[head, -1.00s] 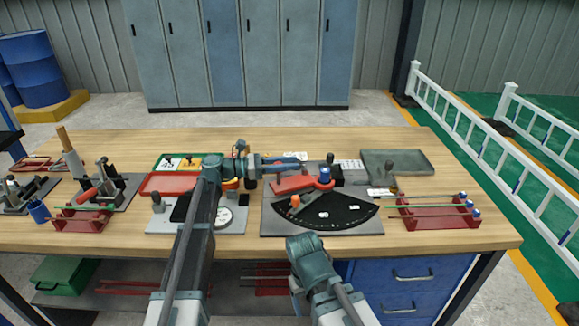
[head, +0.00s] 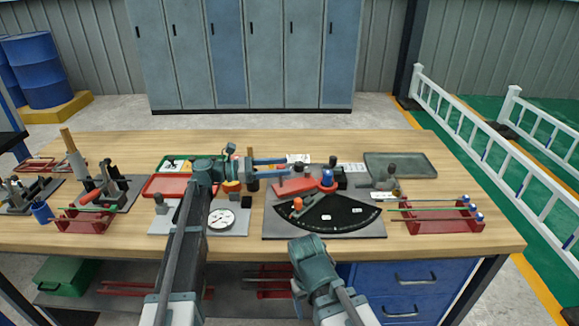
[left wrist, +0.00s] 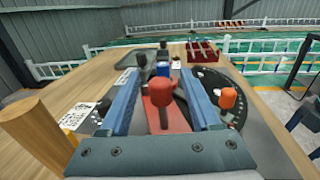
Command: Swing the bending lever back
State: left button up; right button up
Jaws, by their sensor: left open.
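The bending lever (head: 296,185) is a flat red arm on the grey bender plate (head: 325,233). It runs left from a blue-topped post (head: 327,179) above a black fan-shaped dial (head: 330,215). In the left wrist view the lever (left wrist: 172,122) carries an upright red knob (left wrist: 161,91) that shows between my finger bars. My left gripper (head: 288,167) is open, behind and above the lever's left end in the head view. Its blue fingers (left wrist: 160,108) seem apart from the knob; exact depth is unclear. My right arm ends in front of the bench; its fingers do not show.
An orange peg (head: 297,203) stands by the dial's left edge. A plate with a round gauge (head: 221,218) lies left of the bender. A red rack with rods (head: 440,217) stands right. A grey-green tray (head: 400,164) lies behind. Bare wood shows along the back.

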pick_arm(q)
jog(key=s+a, duration=0.1)
jog(key=a, duration=0.9)
jog(key=shift+s, duration=0.25)
jog(key=shift+a, duration=0.1)
